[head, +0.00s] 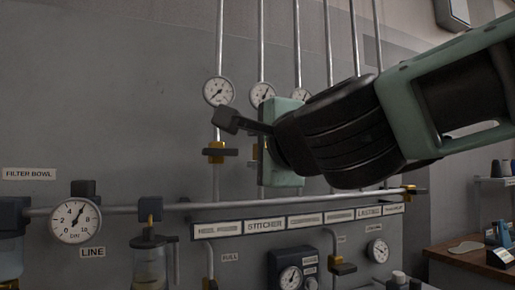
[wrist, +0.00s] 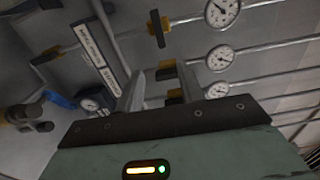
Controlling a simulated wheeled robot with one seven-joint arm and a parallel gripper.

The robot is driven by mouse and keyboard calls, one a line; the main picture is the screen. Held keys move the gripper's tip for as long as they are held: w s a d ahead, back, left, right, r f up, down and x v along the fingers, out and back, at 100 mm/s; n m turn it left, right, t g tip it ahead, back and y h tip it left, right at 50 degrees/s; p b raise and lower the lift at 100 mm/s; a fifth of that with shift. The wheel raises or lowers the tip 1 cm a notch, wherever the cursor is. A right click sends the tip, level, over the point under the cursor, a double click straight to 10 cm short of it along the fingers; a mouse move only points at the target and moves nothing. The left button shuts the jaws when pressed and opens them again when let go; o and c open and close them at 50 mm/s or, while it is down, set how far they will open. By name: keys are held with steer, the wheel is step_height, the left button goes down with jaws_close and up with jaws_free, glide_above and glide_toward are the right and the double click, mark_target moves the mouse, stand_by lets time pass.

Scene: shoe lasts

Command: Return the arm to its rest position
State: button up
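My arm reaches in from the right in the head view, raised in front of the grey wall panel. My gripper (head: 232,121) points left, near the upper gauges and vertical pipes. One dark finger shows clearly there. In the wrist view my gripper (wrist: 160,84) has its two fingers apart, with nothing held between them. Pipes and yellow-and-dark valves show behind the fingers. I cannot tell how far the fingertips are from the pipes.
The horizontal pipe (head: 120,208) crosses below my gripper, above a row of labels (head: 297,220). A line gauge (head: 75,220) and a filter bowl (head: 150,262) are at lower left. A wooden bench (head: 462,268) stands at lower right. The left upper wall is bare.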

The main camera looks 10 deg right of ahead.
stand_by(0.4)
steer(key=s+a+f+n+g+y+p, duration=0.1)
steer(key=s+f+n+g, duration=0.2)
steer(key=f+n, duration=0.25)
steer(key=s+a+f+n+g+y+p, duration=0.1)
steer(key=s+a+f+n+g, duration=0.1)
steer(key=f+n+g, duration=0.35)
steer(key=s+a+f+n+g+p, duration=0.1)
steer(key=s+f+n+g+p, duration=0.15)
steer(key=f, duration=0.55)
steer(key=s+d+f+n+g+h+p, duration=0.1)
steer(key=s+d+f+n+g+h, duration=0.5)
steer(key=s+d+f+n, duration=0.3)
steer(key=s+d+f, duration=0.4)
steer(key=s+f, duration=0.1)
steer(key=shift+s+d, duration=0.2)
steer(key=shift+s, duration=0.05)
steer(key=shift+r, duration=0.1)
